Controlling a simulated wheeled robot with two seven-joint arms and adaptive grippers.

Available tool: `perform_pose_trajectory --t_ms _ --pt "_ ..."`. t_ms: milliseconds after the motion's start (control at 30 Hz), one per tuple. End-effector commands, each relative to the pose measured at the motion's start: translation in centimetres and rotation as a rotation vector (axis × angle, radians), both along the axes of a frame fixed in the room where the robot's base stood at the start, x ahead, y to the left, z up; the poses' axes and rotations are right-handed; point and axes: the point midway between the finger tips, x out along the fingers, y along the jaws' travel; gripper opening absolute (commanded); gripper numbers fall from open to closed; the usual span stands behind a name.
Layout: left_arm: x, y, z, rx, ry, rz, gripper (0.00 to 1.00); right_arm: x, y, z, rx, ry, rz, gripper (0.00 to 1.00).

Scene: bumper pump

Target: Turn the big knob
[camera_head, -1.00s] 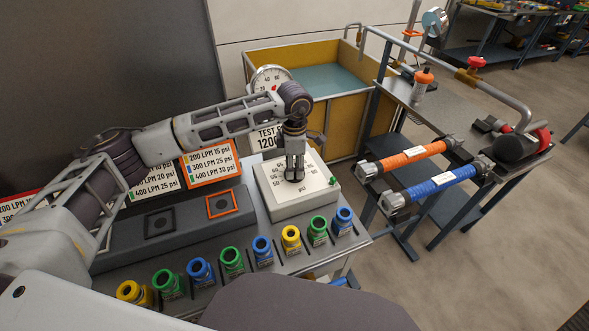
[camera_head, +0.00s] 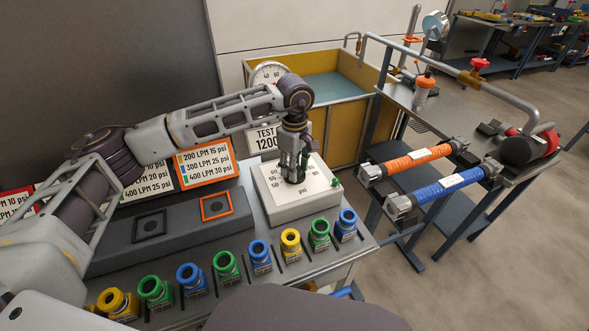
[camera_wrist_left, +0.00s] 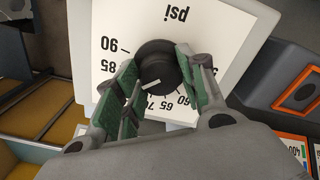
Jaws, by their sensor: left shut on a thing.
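The big knob (camera_wrist_left: 157,70) is black and round, with a white pointer line, on a white dial box (camera_head: 272,203) marked with psi numbers. In the left wrist view its pointer lies towards the side with 65 and 70. My left gripper (camera_wrist_left: 160,64) points down over it, with its green-padded fingers on either side, shut on the knob. In the head view my left gripper (camera_head: 292,172) hides most of the knob. My right gripper is not in view.
Several coloured couplings (camera_head: 227,267) stand along the bench's front edge. A small green button (camera_head: 336,182) is at the box's right side. Orange (camera_head: 408,160) and blue (camera_head: 448,181) hoses lie right of the bench. A yellow tank (camera_head: 345,125) stands behind.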

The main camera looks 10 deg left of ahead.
Motion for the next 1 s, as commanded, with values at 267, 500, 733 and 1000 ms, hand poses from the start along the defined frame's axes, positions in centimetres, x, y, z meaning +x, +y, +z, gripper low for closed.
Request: perform_pose_trajectory --t_ms 267,500,733,1000 --pt "0.08 0.01 0.12 -0.001 -0.003 -0.047 0.16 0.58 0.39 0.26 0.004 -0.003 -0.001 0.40" --pt "0.08 0.01 0.15 -0.001 -0.003 -0.049 0.16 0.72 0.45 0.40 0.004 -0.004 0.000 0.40" --pt "0.07 0.01 0.14 -0.001 -0.002 -0.049 0.53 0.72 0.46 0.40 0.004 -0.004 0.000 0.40" --pt "0.03 0.01 0.05 0.000 -0.001 -0.049 0.63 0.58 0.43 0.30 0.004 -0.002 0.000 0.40"
